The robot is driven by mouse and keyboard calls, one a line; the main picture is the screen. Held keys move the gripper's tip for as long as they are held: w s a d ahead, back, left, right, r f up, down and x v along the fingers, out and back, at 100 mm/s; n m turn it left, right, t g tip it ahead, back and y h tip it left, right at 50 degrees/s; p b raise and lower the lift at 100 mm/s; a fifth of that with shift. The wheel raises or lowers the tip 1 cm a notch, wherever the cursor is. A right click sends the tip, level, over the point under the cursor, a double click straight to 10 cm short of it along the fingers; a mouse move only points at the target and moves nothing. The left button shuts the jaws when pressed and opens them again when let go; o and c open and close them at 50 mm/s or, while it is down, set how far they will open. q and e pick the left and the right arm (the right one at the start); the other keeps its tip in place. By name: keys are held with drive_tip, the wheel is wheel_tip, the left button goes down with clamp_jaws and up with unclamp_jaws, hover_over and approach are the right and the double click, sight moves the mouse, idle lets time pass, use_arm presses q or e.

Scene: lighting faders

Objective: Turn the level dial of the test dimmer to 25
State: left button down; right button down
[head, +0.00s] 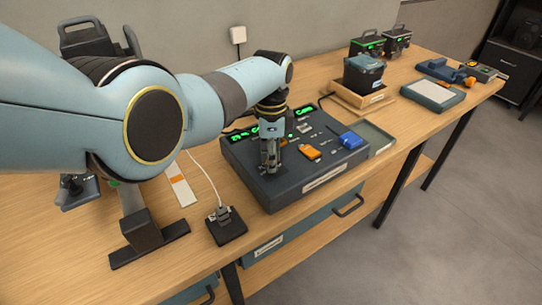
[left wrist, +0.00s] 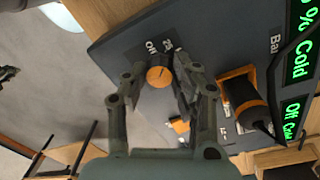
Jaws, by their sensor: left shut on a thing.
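The dark grey control panel (head: 300,190) lies on the wooden bench, with the left gripper (head: 270,160) pointing down at its near left part. In the left wrist view a round dial with an orange face (left wrist: 158,77) and a dark pointer line sits between the fingertips of my left gripper (left wrist: 157,80). The fingers are shut on the dial from both sides. White print beside it is partly hidden by a finger. Green displays (left wrist: 303,50) glow at the panel's edge; one shows "% Cold", its number cut off. My right gripper is not in view.
A black block with a cable (head: 227,226) lies left of the panel. A wooden box (head: 358,98) stands behind.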

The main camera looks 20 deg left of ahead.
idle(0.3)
use_arm(q)
drive_tip(key=c, duration=1)
unclamp_jaws()
drive_tip(key=shift+c, duration=0.2)
wheel_tip(320, 180, up, 12)
drive_tip(key=shift+w, duration=0.35)
drive_tip(key=shift+a+f, duration=0.1)
